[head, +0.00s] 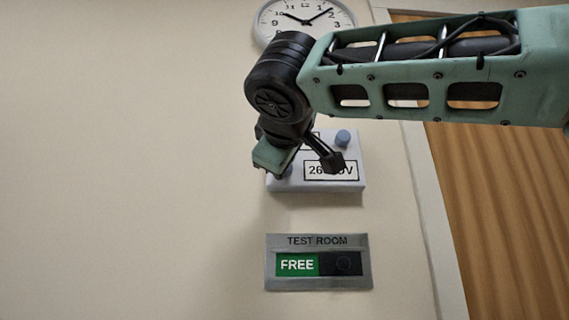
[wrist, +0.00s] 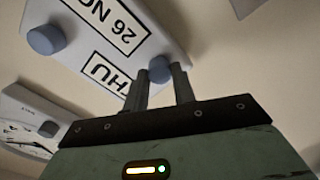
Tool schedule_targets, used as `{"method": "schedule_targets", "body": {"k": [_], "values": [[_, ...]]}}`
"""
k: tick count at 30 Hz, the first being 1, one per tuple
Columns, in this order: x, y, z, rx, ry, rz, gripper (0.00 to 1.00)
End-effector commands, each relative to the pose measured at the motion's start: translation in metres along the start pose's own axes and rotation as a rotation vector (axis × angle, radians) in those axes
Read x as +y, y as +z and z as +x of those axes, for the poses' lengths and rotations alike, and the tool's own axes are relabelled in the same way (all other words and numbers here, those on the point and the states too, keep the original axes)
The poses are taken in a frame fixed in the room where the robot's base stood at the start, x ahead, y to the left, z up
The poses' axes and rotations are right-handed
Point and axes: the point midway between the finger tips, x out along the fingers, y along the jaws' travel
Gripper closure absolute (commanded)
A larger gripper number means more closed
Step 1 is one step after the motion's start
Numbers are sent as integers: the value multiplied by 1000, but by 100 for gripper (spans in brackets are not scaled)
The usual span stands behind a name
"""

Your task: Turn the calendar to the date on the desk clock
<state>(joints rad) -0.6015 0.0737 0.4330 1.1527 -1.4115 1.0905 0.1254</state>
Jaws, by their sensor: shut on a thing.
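A pale grey calendar box (head: 355,181) hangs on the wall. Its lower window reads 26 NOV (head: 345,172), partly covered by my arm in the head view. Its upper window reads THU (wrist: 105,75), upside down in the wrist view. One blue knob (head: 343,137) is at its upper right, beside the THU window. A second blue knob (wrist: 159,68) is at its lower left, beside the date. My gripper (wrist: 161,76) is shut on this second knob, a finger on either side. No desk clock is in view.
A round wall clock (head: 303,20) hangs above, partly behind my arm. A TEST ROOM sign (head: 319,283) showing FREE is mounted below the calendar. A wooden door (head: 500,200) is at the right. The wall at the left is bare.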

Motion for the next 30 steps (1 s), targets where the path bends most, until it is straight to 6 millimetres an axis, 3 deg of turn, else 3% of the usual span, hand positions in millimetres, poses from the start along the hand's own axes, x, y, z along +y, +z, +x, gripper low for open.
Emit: {"method": "schedule_targets", "body": {"k": [9,10,12,23,30], "values": [[-1,0,0,1,-1,0,97],[-1,0,0,0,-1,0,68],[-1,0,0,0,-1,0,52],[0,0,-4,2,0,0,52],[-1,0,-44,5,-1,1,52]]}}
